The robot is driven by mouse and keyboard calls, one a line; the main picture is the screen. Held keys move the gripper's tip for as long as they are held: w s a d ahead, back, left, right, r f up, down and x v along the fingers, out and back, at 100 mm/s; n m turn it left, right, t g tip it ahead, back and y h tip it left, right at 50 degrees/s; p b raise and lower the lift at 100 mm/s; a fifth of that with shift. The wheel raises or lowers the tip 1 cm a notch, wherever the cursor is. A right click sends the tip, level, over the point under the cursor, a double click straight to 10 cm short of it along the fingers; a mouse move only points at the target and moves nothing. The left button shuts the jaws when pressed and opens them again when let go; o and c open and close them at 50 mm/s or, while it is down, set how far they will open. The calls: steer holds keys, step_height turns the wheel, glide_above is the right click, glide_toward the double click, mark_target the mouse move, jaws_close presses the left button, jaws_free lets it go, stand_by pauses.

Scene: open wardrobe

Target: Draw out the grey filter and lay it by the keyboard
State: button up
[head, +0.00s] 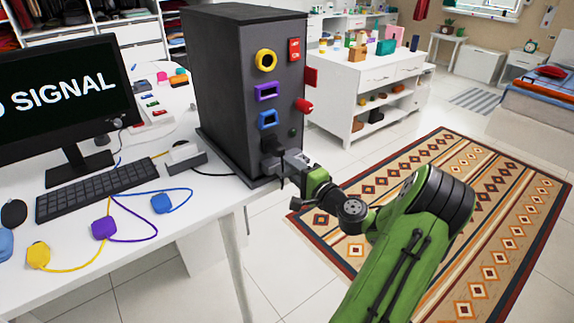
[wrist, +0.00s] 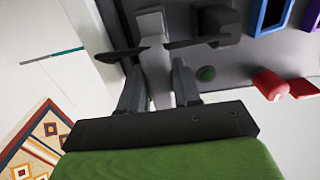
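The grey filter (wrist: 154,70) is a pale grey piece at the lower front of the dark tower (head: 225,90), near its bottom edge. In the wrist view it lies between the two fingers of my gripper (wrist: 157,47), whose dark tips meet its sides. In the head view my gripper (head: 286,167) is at the tower's low front corner and hides most of the filter. How deep the filter sits in the tower cannot be seen. The black keyboard (head: 98,188) lies on the white desk, left of the tower.
Yellow (head: 38,254), purple (head: 104,228) and blue (head: 161,203) corded plugs lie around the keyboard's front and right. A grey box with a white top (head: 185,157) stands between keyboard and tower. A red knob (head: 304,105) juts from the tower. A monitor (head: 62,92) stands behind the keyboard.

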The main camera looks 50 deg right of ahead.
jaws_close()
steer(key=shift+o, duration=1.1)
jaws_free()
jaws_close()
steer(key=shift+b+v, duration=0.6)
steer(key=shift+v, duration=1.25)
steer(key=shift+b+v, duration=0.45)
steer(key=shift+v, duration=1.55)
